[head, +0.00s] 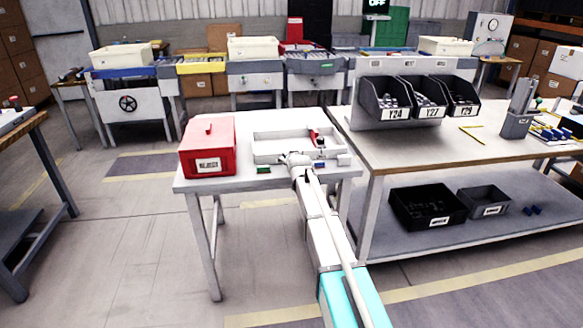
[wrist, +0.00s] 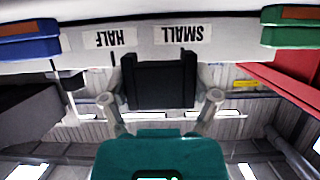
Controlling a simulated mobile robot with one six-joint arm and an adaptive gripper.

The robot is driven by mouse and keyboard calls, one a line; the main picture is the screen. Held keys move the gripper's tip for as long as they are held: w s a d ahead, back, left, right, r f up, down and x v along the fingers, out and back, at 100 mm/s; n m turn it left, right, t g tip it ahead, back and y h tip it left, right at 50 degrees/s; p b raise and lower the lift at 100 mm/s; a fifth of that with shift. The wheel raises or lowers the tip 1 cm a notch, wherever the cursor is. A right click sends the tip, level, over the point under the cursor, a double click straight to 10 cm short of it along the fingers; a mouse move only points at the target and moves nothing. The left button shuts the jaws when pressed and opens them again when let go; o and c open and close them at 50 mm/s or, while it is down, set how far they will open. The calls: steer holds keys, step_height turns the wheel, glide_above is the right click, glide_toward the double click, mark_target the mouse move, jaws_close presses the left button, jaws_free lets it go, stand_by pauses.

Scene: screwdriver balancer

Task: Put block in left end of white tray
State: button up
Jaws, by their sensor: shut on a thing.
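The white tray (head: 270,157) lies on the small white table, with raised walls and dividers. My gripper (head: 297,159) is at the tray's front edge, near the middle of its length. In the wrist view my gripper (wrist: 160,58) is shut, with a dark block-like shape between its fingers. The outline of what it holds is hard to tell from the dark fingers. A green block (head: 264,169) lies in front of the tray, left of my gripper. A blue block (head: 318,164) lies to the right. Both show in the wrist view, blue (wrist: 30,42) and green (wrist: 288,32), with brownish tops.
A red box (head: 208,150) stands just left of the tray. A red and dark thing (head: 316,138) is in the tray's right part. Labels HALF and SMALL (wrist: 183,34) appear upside down in the wrist view. A larger workbench (head: 450,145) with black bins is at right.

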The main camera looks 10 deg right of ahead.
steer(key=shift+w+f+b, duration=0.1)
steer(key=shift+f+b, duration=1.05)
steer(key=shift+f, duration=0.3)
steer(key=shift+f, duration=0.2)
steer(key=o, duration=0.8)
steer(key=p+v, duration=0.2)
steer(key=v, duration=0.5)
steer(key=p+v, duration=0.3)
steer(key=v, duration=0.4)
steer(key=shift+w+a+r, duration=0.15)
steer(key=shift+r, duration=0.1)
